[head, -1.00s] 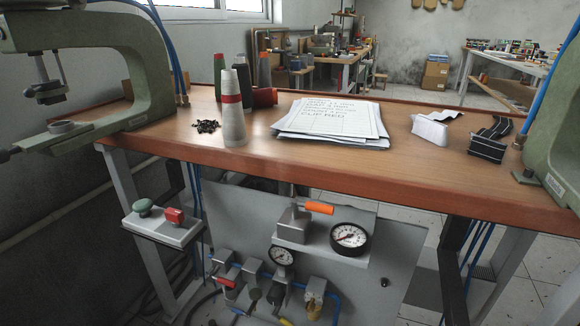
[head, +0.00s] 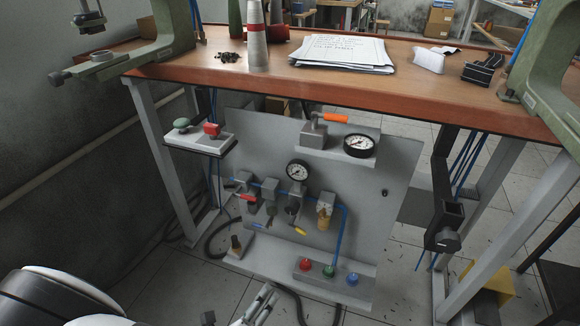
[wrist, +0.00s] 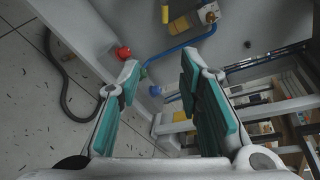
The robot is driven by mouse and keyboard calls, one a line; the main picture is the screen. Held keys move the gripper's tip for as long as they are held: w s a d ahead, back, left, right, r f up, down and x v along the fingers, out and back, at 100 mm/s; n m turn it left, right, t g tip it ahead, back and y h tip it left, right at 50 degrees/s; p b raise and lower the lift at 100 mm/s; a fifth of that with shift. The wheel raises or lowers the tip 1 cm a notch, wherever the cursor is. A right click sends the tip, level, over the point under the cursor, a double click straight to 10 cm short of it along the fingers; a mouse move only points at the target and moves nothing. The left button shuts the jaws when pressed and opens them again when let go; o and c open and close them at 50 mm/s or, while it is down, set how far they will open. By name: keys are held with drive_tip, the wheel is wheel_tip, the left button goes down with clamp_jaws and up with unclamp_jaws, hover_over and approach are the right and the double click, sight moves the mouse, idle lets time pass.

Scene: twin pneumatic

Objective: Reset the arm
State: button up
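My gripper (wrist: 158,85) is open in the wrist view, its two teal-padded fingers apart with nothing between them. It faces the lower part of the pneumatic panel. In the head view only the tip of my gripper (head: 262,300) shows at the bottom edge, in front of the panel's lower ledge. The grey pneumatic panel (head: 370,210) hangs under the wooden bench. It carries gauges, valves, an orange-handled lever (head: 335,118) and a ledge with a red button (head: 305,265), a green button (head: 328,271) and a blue button (head: 352,279).
The bench (head: 400,80) holds papers (head: 340,52), spools and green presses (head: 172,30) at both ends. A control box (head: 200,141) with green and red buttons juts out on the left. Table legs (head: 165,165) and a black post (head: 443,190) flank the panel. Tiled floor lies in front.

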drive_tip(key=w+d+r+m+g+h, duration=0.2)
drive_tip(key=d+r+m+g+h, duration=0.15)
drive_tip(key=d+r+m, duration=0.4)
drive_tip(key=w+d+r+m+g+h, duration=0.2)
drive_tip(key=d+r+m+g, duration=0.2)
drive_tip(key=r+m, duration=0.55)
drive_tip(key=s+d+r+m+g+y, duration=0.3)
drive_tip(key=s+d+r+m+g, duration=0.3)
drive_tip(key=d+r+m, duration=0.45)
drive_tip(key=s+d+r+m+g+y, duration=0.1)
drive_tip(key=s+d+r+m+y, duration=0.2)
drive_tip(key=s+m, duration=0.2)
drive_tip(key=s+d+r+m+g+y, duration=0.1)
drive_tip(key=s+d+r+m+y, duration=0.1)
drive_tip(key=s+r+m+y, duration=0.25)
drive_tip(key=s+a+m+t+y, duration=0.2)
drive_tip(key=s+m, duration=0.4)
drive_tip(key=s, duration=0.1)
wheel_tip(320, 180, up, 31)
drive_tip(key=t+p, duration=0.4)
drive_tip(key=p, duration=2.5)
drive_tip(key=shift+s+d+r, duration=0.15)
drive_tip(key=shift+d, duration=0.25)
